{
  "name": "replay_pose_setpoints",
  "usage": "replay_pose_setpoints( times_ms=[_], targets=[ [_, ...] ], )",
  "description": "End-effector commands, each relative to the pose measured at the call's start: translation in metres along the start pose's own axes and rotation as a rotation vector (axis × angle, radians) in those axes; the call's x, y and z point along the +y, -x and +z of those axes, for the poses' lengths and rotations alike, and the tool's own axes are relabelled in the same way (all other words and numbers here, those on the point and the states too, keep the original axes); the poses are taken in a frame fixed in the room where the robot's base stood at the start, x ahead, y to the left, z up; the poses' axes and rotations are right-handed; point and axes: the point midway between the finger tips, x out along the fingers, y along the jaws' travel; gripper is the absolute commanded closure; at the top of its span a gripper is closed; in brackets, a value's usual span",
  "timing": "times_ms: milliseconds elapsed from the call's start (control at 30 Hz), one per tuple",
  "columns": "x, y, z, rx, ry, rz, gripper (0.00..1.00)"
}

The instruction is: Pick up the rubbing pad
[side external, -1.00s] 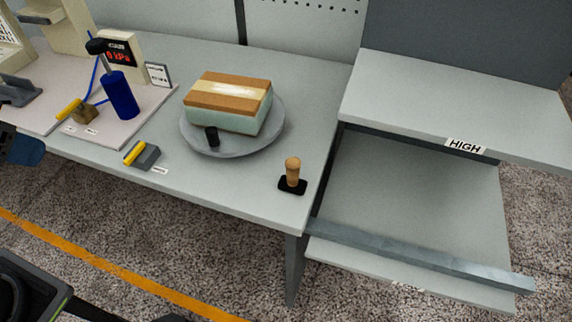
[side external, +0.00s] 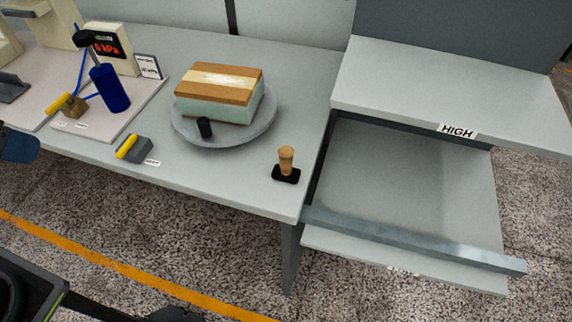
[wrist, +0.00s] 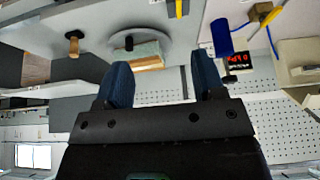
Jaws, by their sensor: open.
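The label is too small to read, so I cannot tell for certain which item is the rubbing pad. A wooden-handled piece (side external: 286,160) stands upright on a flat black base near the table's front right corner; it also shows in the wrist view (wrist: 74,42). A grey block with a yellow handle (side external: 138,151) lies near the table's front edge, beside a small label. My gripper (wrist: 163,80) is open and empty, with two blue fingers apart. In the side view only a blue part of it shows at the left edge, away from both items.
A round grey plate (side external: 180,133) holds a layered block (side external: 220,92) and a small black knob. A blue cylinder (side external: 110,88) and a brass block with yellow handle (side external: 72,104) are at left. A shelf marked HIGH (side external: 458,131) stands right. The table between is clear.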

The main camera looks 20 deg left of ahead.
Motion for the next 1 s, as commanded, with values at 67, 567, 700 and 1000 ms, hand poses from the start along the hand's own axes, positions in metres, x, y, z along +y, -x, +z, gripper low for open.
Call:
replay_pose_setpoints(
  times_ms=[67,567,700,1000],
  targets=[
    [0.001,0.0,-0.002,-0.002,-0.006,0.002,0.37],
    [0.088,-0.019,-0.138,-0.154,-0.531,0.153,0.37],
    [0.134,-0.046,-0.17,-0.199,-0.72,0.211,0.37],
    [0.248,-0.124,-0.194,-0.278,-1.113,0.343,0.37]
  ],
)
